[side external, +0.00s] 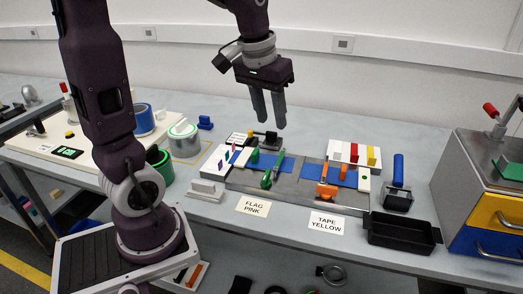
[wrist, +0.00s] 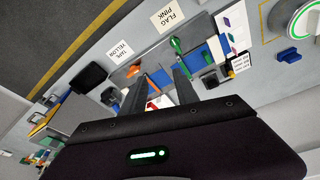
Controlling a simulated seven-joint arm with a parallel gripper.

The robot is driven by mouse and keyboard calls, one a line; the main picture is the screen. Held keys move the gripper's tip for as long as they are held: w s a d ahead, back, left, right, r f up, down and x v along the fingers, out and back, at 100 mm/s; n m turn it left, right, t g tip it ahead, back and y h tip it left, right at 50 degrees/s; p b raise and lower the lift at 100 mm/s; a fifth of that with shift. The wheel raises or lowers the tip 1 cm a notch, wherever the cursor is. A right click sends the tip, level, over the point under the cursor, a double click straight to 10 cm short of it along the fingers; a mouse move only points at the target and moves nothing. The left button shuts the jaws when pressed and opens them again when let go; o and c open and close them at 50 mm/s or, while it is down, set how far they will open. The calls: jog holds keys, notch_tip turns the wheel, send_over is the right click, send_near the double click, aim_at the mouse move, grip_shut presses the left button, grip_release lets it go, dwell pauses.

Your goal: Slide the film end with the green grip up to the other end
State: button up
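The green grip (side external: 268,178) stands on the left part of a grey metal plate (side external: 292,188), beside a blue film strip (side external: 242,157). It also shows in the wrist view (wrist: 177,45). A second blue film piece (side external: 312,170) lies to the right, with an orange grip (side external: 326,186) on it; the orange grip also shows in the wrist view (wrist: 139,69). Bare grey plate shows between the two grips. My gripper (side external: 273,124) is above the back of the plate, its fingers apart and empty, touching nothing. The exact film edges are too small to tell.
A white block with red, white and yellow tabs (side external: 341,153) stands behind the plate at right. A blue-handled roller (side external: 398,185) and a black tray (side external: 402,233) are to its right. Labels FLAG PINK (side external: 254,206) and TAPE YELLOW (side external: 327,223) lie in front.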

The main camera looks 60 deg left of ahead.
jog(key=w+a+f+n+g, duration=0.1)
jog(key=w+a+f+n, duration=0.2)
jog(key=a, duration=0.4)
jog(key=n+g, duration=0.1)
jog(key=g, duration=0.1)
send_over(255, 151)
jog(key=shift+h, duration=0.4)
jog(key=f, duration=1)
jog(key=shift+d, duration=0.3)
jog(key=f, duration=0.7)
jog(key=shift+a, duration=0.25)
jog(key=shift+f, duration=0.35)
grip_shut()
